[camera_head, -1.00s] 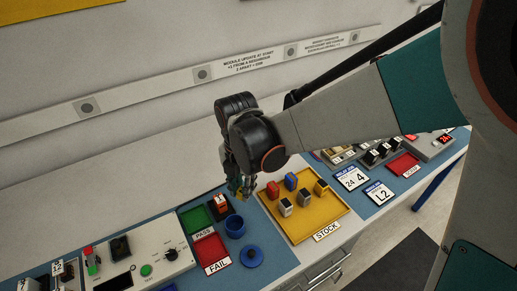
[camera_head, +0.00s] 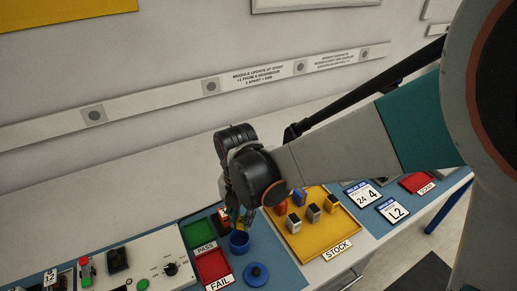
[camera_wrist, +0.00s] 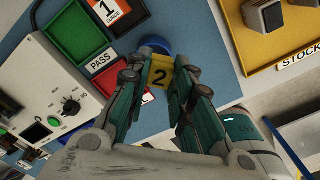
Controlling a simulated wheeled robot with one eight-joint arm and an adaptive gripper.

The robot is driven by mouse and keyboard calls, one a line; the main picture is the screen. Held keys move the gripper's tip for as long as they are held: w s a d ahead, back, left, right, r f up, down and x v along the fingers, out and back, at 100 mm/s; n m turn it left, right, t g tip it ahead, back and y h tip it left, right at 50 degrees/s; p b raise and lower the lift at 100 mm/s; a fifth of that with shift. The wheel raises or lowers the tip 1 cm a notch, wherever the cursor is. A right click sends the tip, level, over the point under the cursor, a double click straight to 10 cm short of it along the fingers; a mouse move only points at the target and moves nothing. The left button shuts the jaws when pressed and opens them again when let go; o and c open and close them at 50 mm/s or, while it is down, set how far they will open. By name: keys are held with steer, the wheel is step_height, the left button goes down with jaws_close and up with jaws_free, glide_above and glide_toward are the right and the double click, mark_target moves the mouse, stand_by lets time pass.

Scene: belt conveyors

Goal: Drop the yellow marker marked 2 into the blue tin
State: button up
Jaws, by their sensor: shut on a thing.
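My gripper (camera_wrist: 159,82) is shut on the yellow marker (camera_wrist: 160,72), whose face shows a black 2 in the wrist view. The marker sits between the two fingertips. The blue tin (camera_wrist: 155,43) is partly hidden behind the marker and fingers there. In the head view the blue tin (camera_head: 239,243) stands open on the blue mat, and my gripper (camera_head: 238,218) is just above it and close. I cannot tell the exact gap between marker and tin. The held marker is mostly hidden by the fingers in the head view.
A blue round lid (camera_head: 256,275) lies in front of the tin. The green PASS tray (camera_head: 198,234) and red FAIL tray (camera_head: 213,265) are to the left. The yellow STOCK tray (camera_head: 342,232) with several blocks is right.

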steer(key=o, duration=0.8)
